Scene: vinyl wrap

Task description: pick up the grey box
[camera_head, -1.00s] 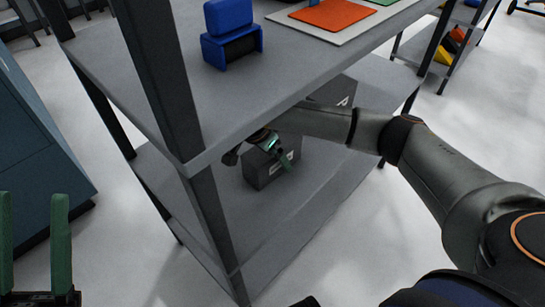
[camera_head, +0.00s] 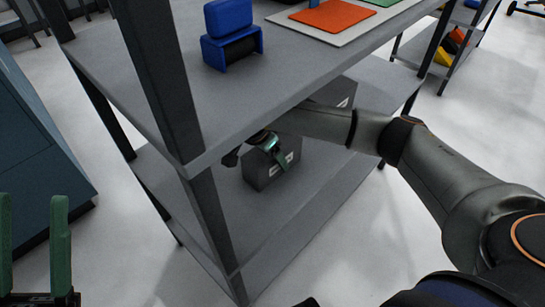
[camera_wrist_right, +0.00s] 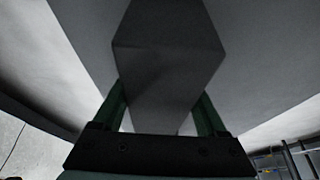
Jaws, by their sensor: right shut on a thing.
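In the right wrist view the grey box (camera_wrist_right: 168,70) sits between the two green fingers of the right gripper (camera_wrist_right: 165,112). I cannot tell whether the box touches the shelf. My left gripper (camera_head: 35,250) is at the lower left, its two green fingers apart with nothing between them.
The upper shelf (camera_head: 300,75) hangs low over the box and my right arm. A dark rack post (camera_head: 160,80) stands to the left. A second grey box (camera_head: 338,92) is behind my right forearm. A blue dispenser (camera_head: 232,35) and an orange sheet (camera_head: 333,14) lie above.

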